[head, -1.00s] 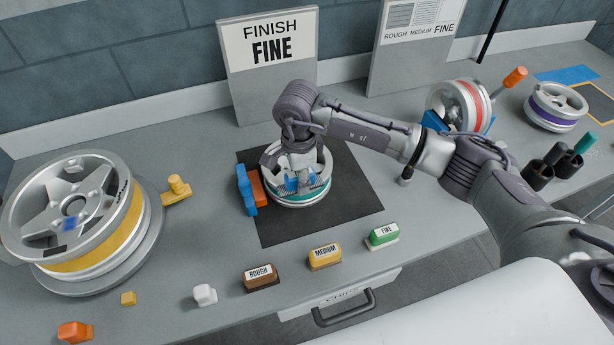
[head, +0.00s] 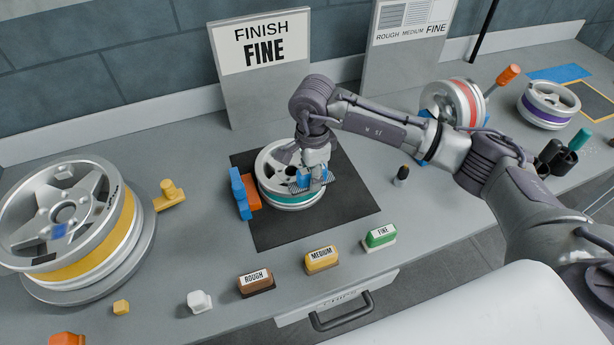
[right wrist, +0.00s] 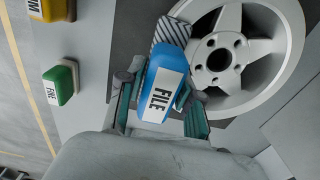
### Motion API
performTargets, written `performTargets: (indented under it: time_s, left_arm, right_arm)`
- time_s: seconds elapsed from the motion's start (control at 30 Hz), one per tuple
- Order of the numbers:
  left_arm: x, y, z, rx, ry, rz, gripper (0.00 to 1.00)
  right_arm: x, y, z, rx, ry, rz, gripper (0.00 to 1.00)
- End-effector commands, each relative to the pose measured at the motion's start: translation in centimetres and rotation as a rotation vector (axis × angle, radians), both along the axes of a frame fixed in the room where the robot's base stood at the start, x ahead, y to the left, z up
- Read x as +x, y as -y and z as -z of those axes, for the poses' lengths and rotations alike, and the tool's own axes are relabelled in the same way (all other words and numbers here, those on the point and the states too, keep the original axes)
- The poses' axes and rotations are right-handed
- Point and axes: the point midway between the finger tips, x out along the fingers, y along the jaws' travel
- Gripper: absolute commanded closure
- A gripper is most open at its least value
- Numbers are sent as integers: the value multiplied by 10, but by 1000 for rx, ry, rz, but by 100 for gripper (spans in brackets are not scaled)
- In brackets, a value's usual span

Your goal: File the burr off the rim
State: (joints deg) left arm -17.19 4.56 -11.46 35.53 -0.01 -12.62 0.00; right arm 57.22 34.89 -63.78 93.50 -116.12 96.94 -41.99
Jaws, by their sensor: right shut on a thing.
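The wheel with a teal band (head: 272,190) lies flat on a black mat (head: 280,232); its silver spokes and rim show in the right wrist view (right wrist: 288,80). My right gripper (head: 312,180) is over the wheel's right side, shut on the blue file (right wrist: 158,92). The file's hatched end (right wrist: 172,31) lies beside the rim in the right wrist view; I cannot tell whether it touches. I cannot make out a burr. My left gripper is not in view.
A blue and orange clamp (head: 241,194) stands against the wheel's left side. Blocks marked ROUGH (head: 256,283), MEDIUM (head: 321,260) and FINE (head: 379,238) line the front. A FINISH FINE sign (head: 262,70) stands behind. A yellow-banded wheel (head: 105,245) is at left.

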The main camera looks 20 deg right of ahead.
Motion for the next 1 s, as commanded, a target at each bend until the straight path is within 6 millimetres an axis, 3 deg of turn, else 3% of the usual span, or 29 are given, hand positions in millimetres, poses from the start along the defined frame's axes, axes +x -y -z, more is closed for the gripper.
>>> performTargets:
  time_s: [0.8,1.0]
  left_arm:
    - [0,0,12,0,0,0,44]
    - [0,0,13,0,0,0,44]
  right_arm:
    - [-2,-42,3,1,0,-1,93]
    - [-2,-42,3,0,-1,0,93]
